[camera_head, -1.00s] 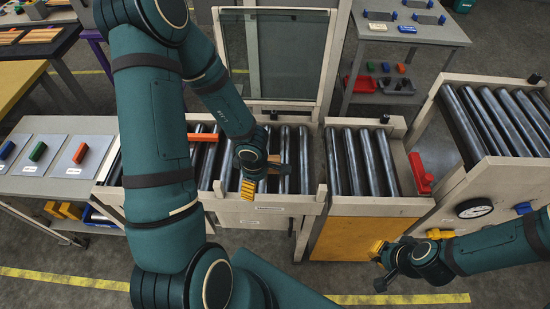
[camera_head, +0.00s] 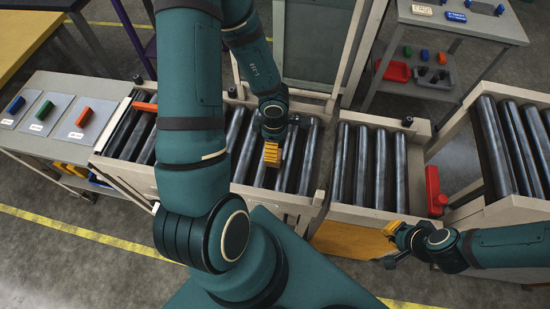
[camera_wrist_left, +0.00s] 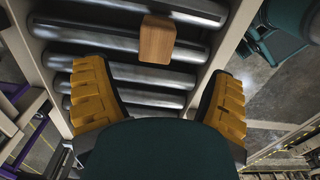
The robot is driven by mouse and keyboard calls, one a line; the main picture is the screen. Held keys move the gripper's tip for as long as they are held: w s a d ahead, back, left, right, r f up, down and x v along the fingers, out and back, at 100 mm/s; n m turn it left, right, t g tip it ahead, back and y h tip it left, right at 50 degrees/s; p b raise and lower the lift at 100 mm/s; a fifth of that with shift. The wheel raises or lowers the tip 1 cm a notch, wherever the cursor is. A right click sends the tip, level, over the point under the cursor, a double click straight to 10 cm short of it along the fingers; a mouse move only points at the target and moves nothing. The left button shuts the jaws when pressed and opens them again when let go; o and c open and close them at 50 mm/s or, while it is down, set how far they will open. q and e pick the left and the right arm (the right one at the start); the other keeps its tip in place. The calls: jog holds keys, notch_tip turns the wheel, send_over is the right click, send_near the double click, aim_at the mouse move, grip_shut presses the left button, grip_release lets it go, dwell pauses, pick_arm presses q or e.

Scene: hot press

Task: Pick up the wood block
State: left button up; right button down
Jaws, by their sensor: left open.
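The wood block (camera_wrist_left: 157,39) is a small brown block lying on the metal rollers in the left wrist view, just beyond the fingertips. In the head view I cannot make it out; my left arm and gripper may hide it. My left gripper (camera_wrist_left: 158,75) has its two yellow ribbed fingers wide apart with nothing between them. In the head view the left gripper (camera_head: 271,155) is over the middle roller bed. My right gripper (camera_head: 390,246) is at the lower right, in front of the smaller roller bed, fingers apart and apparently empty.
The rollers (camera_head: 238,133) sit in a beige frame, with an upright panel (camera_head: 317,40) behind. A red part (camera_head: 434,190) stands right of the smaller roller bed (camera_head: 363,165). An orange bar (camera_head: 145,106) crosses the left end. A side table at left holds blue, green and orange blocks.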

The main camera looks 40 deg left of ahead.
pick_arm(q)
notch_tip(320, 180, down, 4)
jog(key=shift+w+r+b, duration=0.15)
jog(key=shift+b, duration=0.75)
jog(key=shift+a+f+b, duration=0.15)
jog(key=shift+f+b, duration=1.95)
jog(key=shift+f, duration=0.6)
pick_arm(e)
notch_tip(320, 180, down, 8)
jog(key=shift+w+a+r, duration=0.15)
jog(key=shift+w, duration=0.05)
pick_arm(q)
jog(key=c, duration=1.3)
